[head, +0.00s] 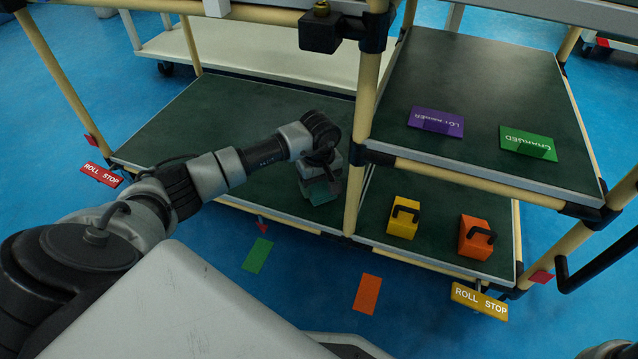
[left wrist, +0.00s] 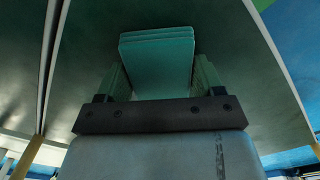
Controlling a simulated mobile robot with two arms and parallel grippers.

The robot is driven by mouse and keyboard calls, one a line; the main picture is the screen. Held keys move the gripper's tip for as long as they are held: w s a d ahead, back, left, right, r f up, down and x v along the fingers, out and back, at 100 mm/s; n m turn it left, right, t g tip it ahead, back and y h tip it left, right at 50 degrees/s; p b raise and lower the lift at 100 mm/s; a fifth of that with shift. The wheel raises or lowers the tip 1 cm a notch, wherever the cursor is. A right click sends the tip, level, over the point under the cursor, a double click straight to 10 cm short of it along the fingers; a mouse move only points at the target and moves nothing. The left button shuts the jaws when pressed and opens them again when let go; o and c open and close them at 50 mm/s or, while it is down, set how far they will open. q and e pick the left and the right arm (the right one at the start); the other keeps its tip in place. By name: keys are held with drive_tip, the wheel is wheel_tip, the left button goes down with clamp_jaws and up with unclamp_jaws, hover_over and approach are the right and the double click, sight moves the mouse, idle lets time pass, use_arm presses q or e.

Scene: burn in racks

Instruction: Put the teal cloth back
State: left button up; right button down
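The teal cloth (left wrist: 158,65) is a folded, layered block. In the left wrist view it fills the space between the fingers of my left gripper (left wrist: 160,80), with its sides against them. In the head view the cloth (head: 318,192) shows under my left gripper (head: 322,178), which points down at the lower left shelf (head: 240,115), near its front edge and the middle post. I cannot tell whether the cloth touches the shelf. My right gripper is not in view.
A yellow block (head: 402,222) and an orange block (head: 474,242), each with a black handle, stand on the lower right shelf. The upper right shelf (head: 480,75) carries purple (head: 437,122) and green (head: 528,142) labels. The middle post (head: 358,150) stands right beside my left gripper.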

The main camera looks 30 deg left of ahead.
sight(319, 185)
use_arm(q)
drive_tip(key=o, duration=0.4)
drive_tip(key=shift+o, duration=0.2)
wheel_tip(319, 185, up, 12)
drive_tip(key=p, duration=0.9)
drive_tip(key=shift+r, duration=0.15)
